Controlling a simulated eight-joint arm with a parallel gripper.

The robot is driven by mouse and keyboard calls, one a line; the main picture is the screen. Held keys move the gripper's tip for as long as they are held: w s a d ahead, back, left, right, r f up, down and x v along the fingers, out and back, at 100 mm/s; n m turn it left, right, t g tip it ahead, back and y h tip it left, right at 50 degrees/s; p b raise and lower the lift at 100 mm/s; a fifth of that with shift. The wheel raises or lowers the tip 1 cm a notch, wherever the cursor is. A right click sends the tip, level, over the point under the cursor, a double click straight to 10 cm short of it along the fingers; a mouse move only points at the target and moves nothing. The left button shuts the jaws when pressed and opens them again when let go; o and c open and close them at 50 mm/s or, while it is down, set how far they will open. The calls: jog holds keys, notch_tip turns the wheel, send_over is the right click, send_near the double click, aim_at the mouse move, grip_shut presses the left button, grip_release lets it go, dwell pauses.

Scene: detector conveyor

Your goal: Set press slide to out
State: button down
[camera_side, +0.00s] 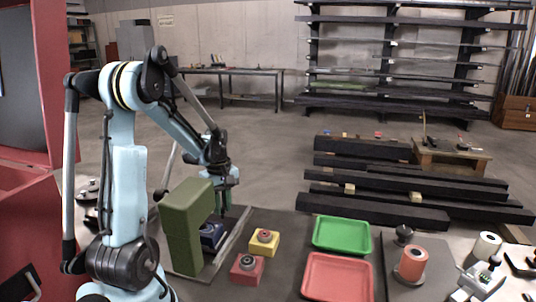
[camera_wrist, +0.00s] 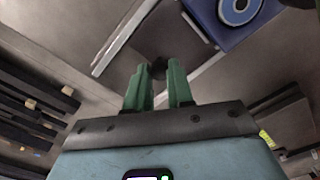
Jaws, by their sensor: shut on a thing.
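My gripper (camera_side: 224,208) points down behind the olive-green arch (camera_side: 182,232), which partly hides it. In the wrist view its two green fingers (camera_wrist: 160,84) are shut on a small dark knob (camera_wrist: 159,68) between their tips. I cannot tell from the pictures how this knob joins the press slide. A pale rail (camera_wrist: 128,36) lies beyond the fingers. A blue block (camera_side: 212,236) with a ring on top sits under the arch, beside the gripper. The blue block also shows at the top of the wrist view (camera_wrist: 218,28), apart from the fingers.
A yellow block (camera_side: 258,249) and a red block (camera_side: 240,276) stand right of the rail. A green tray (camera_side: 341,249) and a red tray (camera_side: 309,290) lie further right. A dark plate (camera_side: 428,258) bears a red cylinder (camera_side: 412,264) and a black knobbed piece (camera_side: 403,234).

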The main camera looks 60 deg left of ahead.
jog(key=w+a, duration=0.7)
jog(key=shift+w+a, duration=0.35)
jog(key=c, duration=1)
grip_release()
jog(key=shift+d, duration=0.1)
notch_tip(320, 180, up, 12)
jog(key=shift+r, duration=0.1)
